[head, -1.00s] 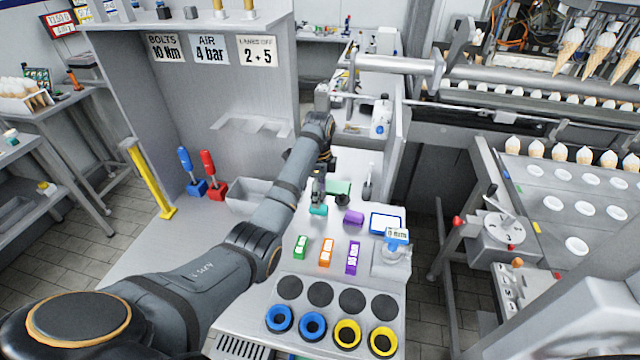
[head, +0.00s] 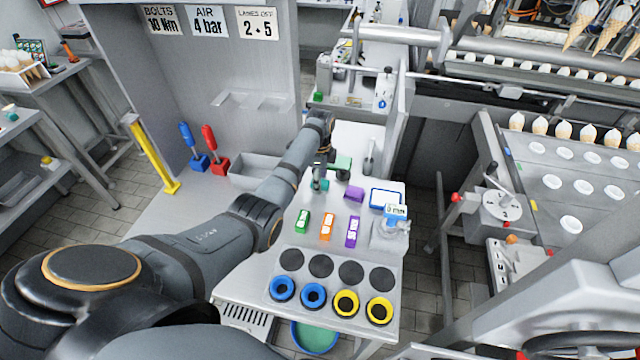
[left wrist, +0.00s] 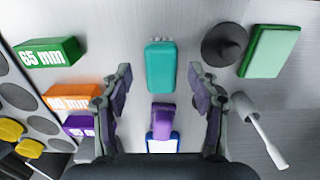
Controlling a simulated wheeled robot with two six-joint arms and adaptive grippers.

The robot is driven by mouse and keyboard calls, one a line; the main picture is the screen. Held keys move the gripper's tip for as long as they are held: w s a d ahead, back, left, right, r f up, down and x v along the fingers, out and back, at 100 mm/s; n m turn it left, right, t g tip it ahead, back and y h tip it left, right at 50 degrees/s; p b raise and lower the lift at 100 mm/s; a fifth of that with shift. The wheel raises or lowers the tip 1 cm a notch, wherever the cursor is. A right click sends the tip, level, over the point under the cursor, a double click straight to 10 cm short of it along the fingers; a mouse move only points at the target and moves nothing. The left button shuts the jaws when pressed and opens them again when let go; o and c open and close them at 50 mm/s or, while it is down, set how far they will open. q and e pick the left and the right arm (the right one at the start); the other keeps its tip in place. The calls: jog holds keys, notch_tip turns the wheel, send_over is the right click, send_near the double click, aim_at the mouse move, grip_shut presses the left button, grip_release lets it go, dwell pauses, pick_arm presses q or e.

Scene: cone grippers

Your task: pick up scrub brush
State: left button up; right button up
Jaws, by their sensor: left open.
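The scrub brush appears to be the teal block with a pale bristled end (left wrist: 160,67), lying on the grey bench top in the left wrist view. In the head view only a bit of teal (head: 325,185) shows beside my gripper. My left gripper (left wrist: 160,82) is open and empty, its fingers on either side of the brush in the picture, with a gap on both sides. In the head view the left gripper (head: 318,177) is over the bench and partly hides the brush. My right gripper is not in view.
A purple block (left wrist: 162,118), a green block (left wrist: 270,51) by a dark disc, and a grey-handled tool (left wrist: 262,128) lie nearby. Green (head: 303,221), orange (head: 327,227) and purple (head: 352,231) labelled blocks stand closer, before blue and yellow rings. A grey bin (head: 256,170) is left.

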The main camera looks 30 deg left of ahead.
pick_arm(q)
jog(key=shift+f, duration=0.65)
jog(key=shift+w+a+f, duration=0.1)
jog(key=shift+f, duration=0.35)
jog(key=shift+r, duration=0.1)
jog(key=c, duration=1.3)
jog(key=shift+o, duration=0.2)
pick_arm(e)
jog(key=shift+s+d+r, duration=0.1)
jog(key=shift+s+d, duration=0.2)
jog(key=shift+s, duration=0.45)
pick_arm(q)
jog(key=shift+r, duration=0.3)
notch_tip(320, 180, up, 3)
jog(key=shift+f, duration=0.1)
jog(key=s+d+r+p, duration=0.6)
jog(key=s+r, duration=0.3)
jog(key=s, duration=0.3)
jog(key=shift+s+r+p, duration=0.25)
jog(key=shift+s+p, duration=0.1)
jog(key=shift+p, duration=0.45)
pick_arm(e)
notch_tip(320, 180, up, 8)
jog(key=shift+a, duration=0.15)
